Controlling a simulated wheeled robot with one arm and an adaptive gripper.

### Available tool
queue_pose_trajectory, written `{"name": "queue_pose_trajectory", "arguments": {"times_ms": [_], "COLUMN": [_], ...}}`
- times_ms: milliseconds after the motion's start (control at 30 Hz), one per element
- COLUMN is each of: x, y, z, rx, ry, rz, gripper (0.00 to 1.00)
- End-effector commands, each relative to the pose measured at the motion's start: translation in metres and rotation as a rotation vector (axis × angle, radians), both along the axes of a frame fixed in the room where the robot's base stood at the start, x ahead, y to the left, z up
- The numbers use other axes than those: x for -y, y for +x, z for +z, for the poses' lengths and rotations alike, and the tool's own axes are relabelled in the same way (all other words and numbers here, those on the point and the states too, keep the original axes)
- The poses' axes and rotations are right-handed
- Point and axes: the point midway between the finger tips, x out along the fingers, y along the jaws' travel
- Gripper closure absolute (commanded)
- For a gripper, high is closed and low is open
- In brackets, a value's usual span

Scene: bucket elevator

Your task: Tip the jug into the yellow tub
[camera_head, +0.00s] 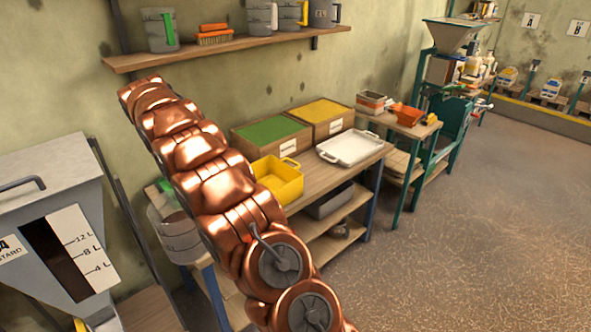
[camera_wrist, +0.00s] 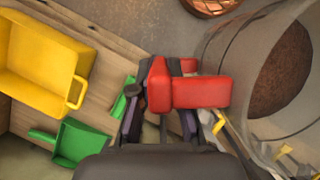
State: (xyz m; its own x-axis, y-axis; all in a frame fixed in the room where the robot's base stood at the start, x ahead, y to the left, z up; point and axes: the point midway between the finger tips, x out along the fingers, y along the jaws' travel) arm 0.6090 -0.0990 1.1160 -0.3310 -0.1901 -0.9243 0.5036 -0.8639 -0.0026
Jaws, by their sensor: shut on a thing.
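The jug (camera_wrist: 240,55) is a grey, see-through vessel at the right of the wrist view, with a brown fill showing inside it. In the head view the jug (camera_head: 180,240) is left of my arm, partly hidden, and looks roughly upright. My gripper (camera_wrist: 178,100) is shut on the jug's red handle (camera_wrist: 200,92); in the head view my arm hides the grip. The yellow tub (camera_head: 290,182) stands on the wooden bench, right of my arm and apart from the jug. The tub (camera_wrist: 35,75) also shows at the left of the wrist view, where its inside looks yellow.
A green scoop (camera_wrist: 82,143) lies near the tub. Boxes with green (camera_head: 268,131) and yellow (camera_head: 318,110) tops and a white tray (camera_head: 368,150) share the bench. A grey hopper (camera_head: 40,215) stands left. A wall shelf (camera_head: 230,47) holds more jugs. The floor at right is clear.

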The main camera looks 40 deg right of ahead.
Motion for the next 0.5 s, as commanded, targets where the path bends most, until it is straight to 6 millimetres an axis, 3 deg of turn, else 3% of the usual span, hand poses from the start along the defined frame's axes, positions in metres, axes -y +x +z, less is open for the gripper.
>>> {"name": "queue_pose_trajectory", "arguments": {"times_ms": [33, 100, 500], "x": [0.020, 0.043, 0.168], "y": [-0.004, -0.010, -0.062], "z": [-0.005, -0.012, -0.045], "rx": [-0.002, -0.003, -0.003], "ry": [0.001, 0.003, 0.007], "rz": [-0.074, -0.178, -0.792], "gripper": [1.00, 1.00, 1.00]}}
